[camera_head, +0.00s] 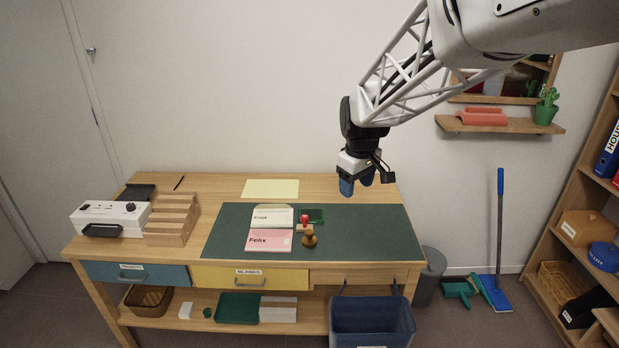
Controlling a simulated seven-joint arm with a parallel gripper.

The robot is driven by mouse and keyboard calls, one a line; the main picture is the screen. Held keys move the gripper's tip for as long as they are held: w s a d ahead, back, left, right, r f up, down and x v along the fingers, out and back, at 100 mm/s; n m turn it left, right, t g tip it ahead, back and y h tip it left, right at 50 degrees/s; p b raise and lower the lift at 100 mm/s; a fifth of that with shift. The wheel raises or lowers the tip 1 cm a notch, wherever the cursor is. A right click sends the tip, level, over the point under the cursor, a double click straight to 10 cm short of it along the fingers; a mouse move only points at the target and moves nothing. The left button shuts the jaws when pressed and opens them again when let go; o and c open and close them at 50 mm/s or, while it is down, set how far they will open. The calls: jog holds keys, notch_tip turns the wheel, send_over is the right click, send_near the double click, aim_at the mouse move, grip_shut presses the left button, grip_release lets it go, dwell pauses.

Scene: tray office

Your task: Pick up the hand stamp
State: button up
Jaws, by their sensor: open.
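Two small knobbed items stand close together on the dark green mat (350,235). One is a red-knobbed stamp (304,219) with a light wooden base. The other is a brown, brass-coloured stamp-like piece (309,239) just in front of it. I cannot tell for sure which one is the hand stamp. My gripper (357,184) has blue fingertips, is open and empty, and hangs above the back right part of the desk. It is up and to the right of both items and touches neither.
A wooden stepped rack (172,219) and a white machine (111,218) stand at the left. The mat's right side is clear.

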jog(key=w+a+f+n, duration=0.2)
jog(key=w+a+f, duration=0.1)
jog(key=w+f, duration=0.3)
jog(key=w+a+f+n, duration=0.2)
jog(key=w+a+f, duration=0.2)
jog(key=w, duration=0.5)
jog(key=n+g, duration=0.1)
jog(key=n, duration=0.2)
send_over(305, 217)
jog(key=f, duration=1.2)
jog(key=shift+s+d, duration=0.2)
jog(key=shift+d, duration=0.1)
jog(key=shift+w+a+f, duration=0.2)
jog(key=shift+w+f, duration=0.05)
jog(key=shift+f, duration=0.15)
jog(key=shift+f, duration=1.25)
jog(key=shift+f, duration=2.6)
